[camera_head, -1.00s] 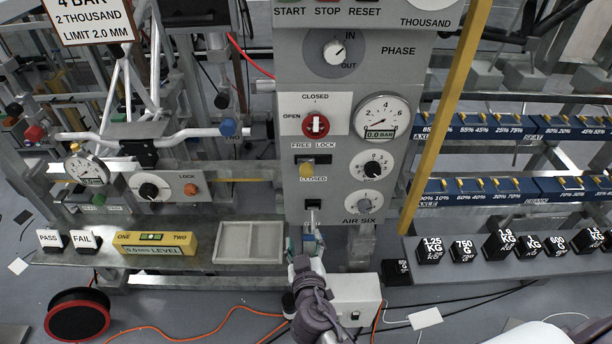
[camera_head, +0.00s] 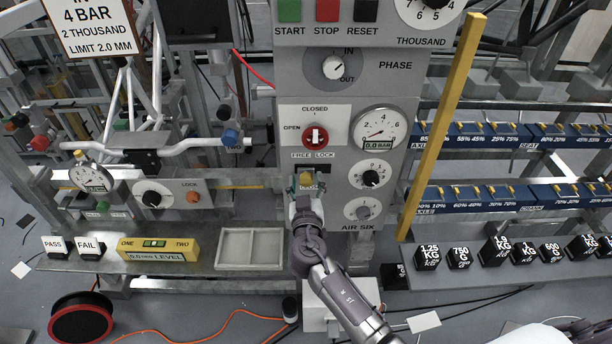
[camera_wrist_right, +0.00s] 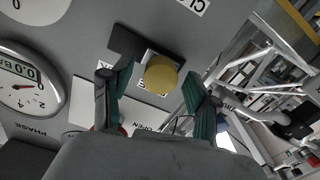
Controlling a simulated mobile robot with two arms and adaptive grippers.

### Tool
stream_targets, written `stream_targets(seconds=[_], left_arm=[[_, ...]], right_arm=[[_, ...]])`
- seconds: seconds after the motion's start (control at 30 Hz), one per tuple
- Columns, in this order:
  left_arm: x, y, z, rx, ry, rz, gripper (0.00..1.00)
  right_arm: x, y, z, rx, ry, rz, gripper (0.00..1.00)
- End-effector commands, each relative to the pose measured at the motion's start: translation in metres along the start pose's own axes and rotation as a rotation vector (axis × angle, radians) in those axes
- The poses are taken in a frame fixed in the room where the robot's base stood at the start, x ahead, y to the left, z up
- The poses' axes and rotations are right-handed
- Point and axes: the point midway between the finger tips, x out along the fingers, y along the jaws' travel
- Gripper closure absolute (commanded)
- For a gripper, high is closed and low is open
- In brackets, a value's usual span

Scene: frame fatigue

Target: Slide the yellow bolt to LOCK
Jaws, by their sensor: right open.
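The yellow bolt (camera_head: 307,177) sits on the grey panel, below the FREE LOCK label (camera_head: 313,154). A dark slot plate lies behind it. In the upside-down right wrist view the bolt shows as a round yellow knob (camera_wrist_right: 161,75), with the dark slot reaching to its left. My right gripper (camera_head: 306,186) is at the bolt, with its arm coming up from below. In the wrist view its two green-padded fingers (camera_wrist_right: 158,86) stand apart, one on each side of the knob, with visible gaps. My left gripper is not in view.
Above the bolt is a red knob (camera_head: 315,136) marked OPEN and CLOSED. A pressure gauge (camera_head: 380,131) and two dials stand to the right. A slanted yellow bar (camera_head: 441,130) rises beyond them. A shelf with an empty tray (camera_head: 249,249) is at the lower left.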

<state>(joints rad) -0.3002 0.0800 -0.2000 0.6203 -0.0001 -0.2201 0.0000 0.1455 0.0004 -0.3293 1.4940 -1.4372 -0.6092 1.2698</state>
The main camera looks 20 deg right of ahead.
Motion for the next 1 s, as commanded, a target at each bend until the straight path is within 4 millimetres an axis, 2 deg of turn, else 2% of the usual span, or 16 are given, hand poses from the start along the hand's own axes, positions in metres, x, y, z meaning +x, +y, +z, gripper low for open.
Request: stream_targets(seconds=[0.13, 0.43, 0.47, 0.8, 1.0], left_arm=[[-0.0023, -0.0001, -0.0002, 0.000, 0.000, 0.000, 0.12], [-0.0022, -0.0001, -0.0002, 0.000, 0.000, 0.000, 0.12], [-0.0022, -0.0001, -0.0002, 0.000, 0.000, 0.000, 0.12], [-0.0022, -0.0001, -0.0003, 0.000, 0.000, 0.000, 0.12], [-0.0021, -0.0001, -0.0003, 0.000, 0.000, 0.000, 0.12]], right_arm=[[0.0107, 0.0005, -0.0002, -0.001, 0.000, 0.001, 0.40], [0.0127, 0.0003, 0.0006, 0.000, -0.001, 0.000, 0.40], [0.0126, 0.0003, 0.0006, 0.000, -0.001, 0.000, 0.44], [0.0124, 0.0001, 0.0005, 0.000, -0.001, 0.000, 1.00], [0.0123, 0.0001, 0.0005, 0.000, -0.001, 0.000, 1.00]])
